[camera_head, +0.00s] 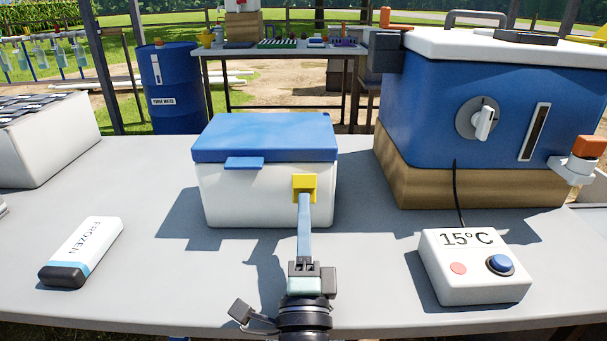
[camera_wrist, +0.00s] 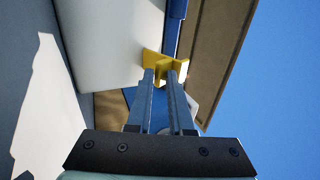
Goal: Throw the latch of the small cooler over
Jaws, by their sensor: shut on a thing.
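The small cooler (camera_head: 240,195) stands on the grey table, white below with a blue lid (camera_head: 265,137), and the lid is down. A blue tab (camera_head: 244,163) sticks out at the front under the lid's edge. The yellow latch (camera_head: 304,182) is on the front face, right of the tab. My gripper (camera_head: 304,203) reaches it from the front and is shut on it. In the wrist view the fingertips of my gripper (camera_wrist: 164,78) close on part of the yellow latch (camera_wrist: 165,64). My fingers hide part of the latch.
A white box with a 15°C label (camera_head: 475,265) is to the right, cabled toward a large blue cooler (camera_head: 430,110) behind. A frozen pack (camera_head: 83,250) lies at the left. A white container (camera_head: 45,145) stands farther left. The table between the pack and my arm is clear.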

